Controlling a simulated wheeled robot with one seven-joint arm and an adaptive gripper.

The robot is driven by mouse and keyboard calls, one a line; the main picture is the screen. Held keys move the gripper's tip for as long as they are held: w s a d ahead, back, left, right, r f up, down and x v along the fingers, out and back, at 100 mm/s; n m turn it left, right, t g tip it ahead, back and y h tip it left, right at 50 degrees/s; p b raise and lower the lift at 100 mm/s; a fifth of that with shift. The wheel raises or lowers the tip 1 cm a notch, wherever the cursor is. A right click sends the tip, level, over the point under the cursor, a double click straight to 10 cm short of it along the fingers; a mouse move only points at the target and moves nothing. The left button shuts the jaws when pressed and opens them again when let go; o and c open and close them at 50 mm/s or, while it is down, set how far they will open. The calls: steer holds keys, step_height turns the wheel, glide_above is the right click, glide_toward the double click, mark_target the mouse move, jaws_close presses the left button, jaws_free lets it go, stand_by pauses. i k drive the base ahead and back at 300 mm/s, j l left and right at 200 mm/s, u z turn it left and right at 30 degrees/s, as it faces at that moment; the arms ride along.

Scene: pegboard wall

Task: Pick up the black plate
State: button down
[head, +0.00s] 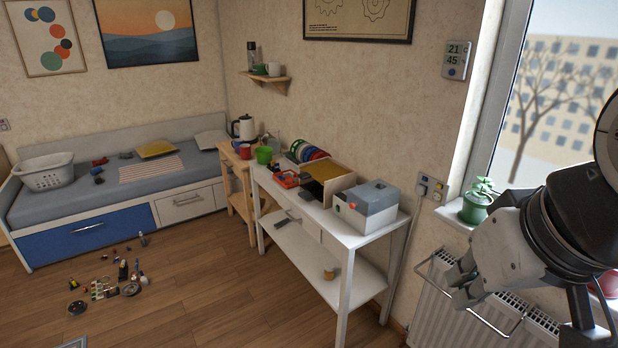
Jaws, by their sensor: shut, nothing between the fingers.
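I cannot clearly make out a black plate. A small round black thing (77,308) lies on the floor at the lower left, and it is too small to tell what it is. Several coloured plates (306,150) stand on edge at the back of the white table (350,231); whether a black one is among them I cannot tell. My gripper (458,286) is at the right, in front of the radiator and well apart from the table and the floor things. It is shut and empty.
The radiator (430,312) with a rail and the window sill with a green potted plant (476,203) are close to my arm. A grey-white box (367,207) stands on the table's near end. Small things are scattered on the floor, which is otherwise clear. A bed (107,222) is at the back left.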

mark_target(314, 188)
steer(key=z, duration=3.75)
steer(key=u, duration=3.7)
steer(key=i+u, duration=0.1)
steer(key=i, duration=0.35)
steer(key=i+l+u, duration=0.15)
steer(key=i, duration=0.3)
steer(key=i+l+u, duration=0.1)
steer(key=i, duration=0.3)
steer(key=i+l+u, duration=0.1)
steer(key=i+l, duration=0.15)
steer(key=i, duration=0.2)
